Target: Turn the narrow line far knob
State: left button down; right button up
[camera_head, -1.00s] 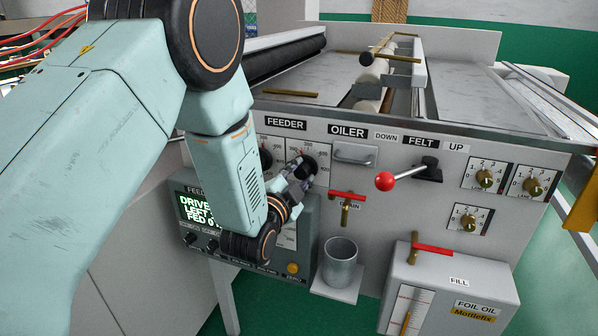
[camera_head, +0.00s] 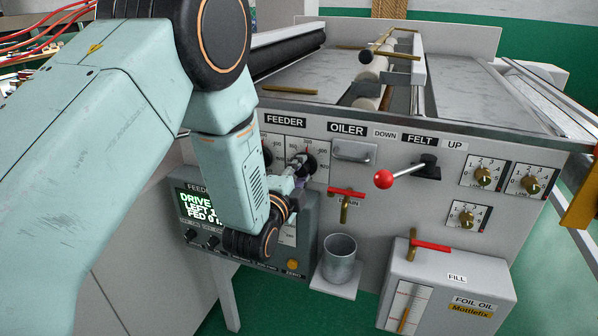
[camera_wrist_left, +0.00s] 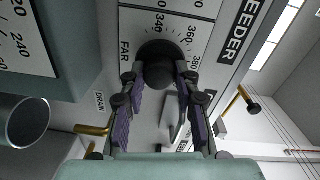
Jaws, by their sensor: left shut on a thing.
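The far knob (camera_wrist_left: 158,74) is a round black knob on a white dial marked FAR, with numbers around 340 to 380, in the left wrist view. My left gripper (camera_wrist_left: 160,80) is shut on this knob, one purple-padded finger on each side. In the head view the knob (camera_head: 305,162) is the right one of two under the FEEDER label, and my left gripper (camera_head: 293,180) reaches it from below left. My fingers and wrist hide part of the dial. I cannot read a narrow line label. My right gripper is not in view.
A second black knob (camera_head: 267,156) is close to the left, partly behind my arm. A red drain valve handle (camera_head: 347,192), a silver handle (camera_head: 354,152) and a red-balled lever (camera_head: 384,179) stick out to the right. A metal cup (camera_head: 339,260) stands below.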

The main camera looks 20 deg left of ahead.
pick_arm(q)
jog(key=shift+w+r, duration=0.15)
jog(key=shift+r, duration=0.15)
jog(key=c, duration=1.4)
grip_release()
jog(key=o, duration=0.4)
jog(key=shift+f, duration=0.25)
jog(key=s, duration=1.2)
jog(key=shift+r, duration=0.2)
